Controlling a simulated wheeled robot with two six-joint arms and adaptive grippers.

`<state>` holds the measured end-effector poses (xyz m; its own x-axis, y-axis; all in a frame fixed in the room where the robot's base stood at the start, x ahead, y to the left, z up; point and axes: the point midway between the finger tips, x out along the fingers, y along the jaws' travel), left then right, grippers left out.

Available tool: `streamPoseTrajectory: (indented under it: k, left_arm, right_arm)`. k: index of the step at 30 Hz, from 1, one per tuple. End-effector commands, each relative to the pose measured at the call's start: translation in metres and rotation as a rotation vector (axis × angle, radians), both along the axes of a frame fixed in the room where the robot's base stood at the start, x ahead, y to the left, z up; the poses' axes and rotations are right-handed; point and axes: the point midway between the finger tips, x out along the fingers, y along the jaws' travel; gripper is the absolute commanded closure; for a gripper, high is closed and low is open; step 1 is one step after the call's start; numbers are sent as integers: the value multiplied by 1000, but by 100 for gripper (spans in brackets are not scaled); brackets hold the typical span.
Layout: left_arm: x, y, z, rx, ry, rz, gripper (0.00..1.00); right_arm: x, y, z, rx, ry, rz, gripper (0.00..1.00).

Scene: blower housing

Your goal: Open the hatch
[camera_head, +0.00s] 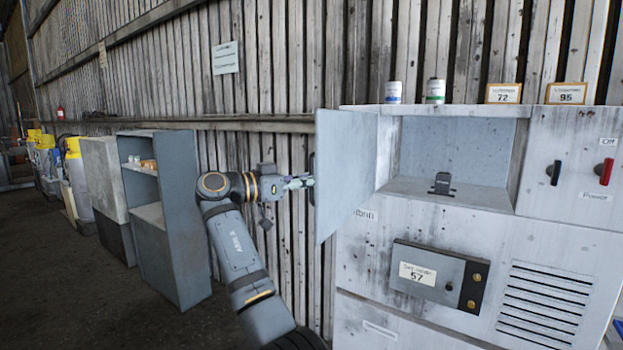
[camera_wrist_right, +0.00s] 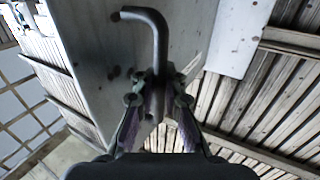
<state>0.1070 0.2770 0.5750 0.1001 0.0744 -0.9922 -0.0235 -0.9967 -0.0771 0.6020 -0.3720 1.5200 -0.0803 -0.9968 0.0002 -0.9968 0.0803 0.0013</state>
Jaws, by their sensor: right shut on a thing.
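The hatch (camera_head: 345,175) is a pale grey metal door on the left of the blower housing (camera_head: 450,235). It stands swung wide open to the left, and the light grey compartment (camera_head: 455,150) behind it is in full view. My right gripper (camera_head: 300,182) is at the hatch's outer edge. In the right wrist view my right gripper (camera_wrist_right: 158,100) is shut on the dark bent handle (camera_wrist_right: 152,35) of the hatch, with a finger on each side. The handle is partly hidden by the door in the head view. My left gripper is not in view.
A small black bracket (camera_head: 443,183) sits in the compartment. Two small cans (camera_head: 393,92) and two number signs (camera_head: 503,93) stand on top. A plank wall (camera_head: 260,60) runs close behind my arm. A grey shelf cabinet (camera_head: 175,250) stands to the left.

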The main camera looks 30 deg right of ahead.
Motion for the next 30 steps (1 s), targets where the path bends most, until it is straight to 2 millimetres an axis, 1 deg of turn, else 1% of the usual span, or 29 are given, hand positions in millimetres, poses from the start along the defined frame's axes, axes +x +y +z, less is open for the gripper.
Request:
streamPoseTrajectory:
  k: [1,10,11,12,16,25,28,30]
  left_arm:
    - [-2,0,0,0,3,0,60]
    - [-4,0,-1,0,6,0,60]
    - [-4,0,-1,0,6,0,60]
    - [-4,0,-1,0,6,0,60]
    - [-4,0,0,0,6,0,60]
    - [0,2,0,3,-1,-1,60]
    - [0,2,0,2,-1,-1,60]
    - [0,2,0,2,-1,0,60]
  right_arm:
    - [1,1,-4,7,4,-2,100]
    - [1,1,-4,8,4,-2,100]
    - [1,1,-4,8,3,-2,91]
    - [1,1,-4,7,3,-2,85]
    - [0,1,-3,5,3,-2,68]
    - [0,1,-1,3,1,-1,67]
    - [2,11,-1,3,1,1,67]
    - [3,25,0,3,0,3,67]
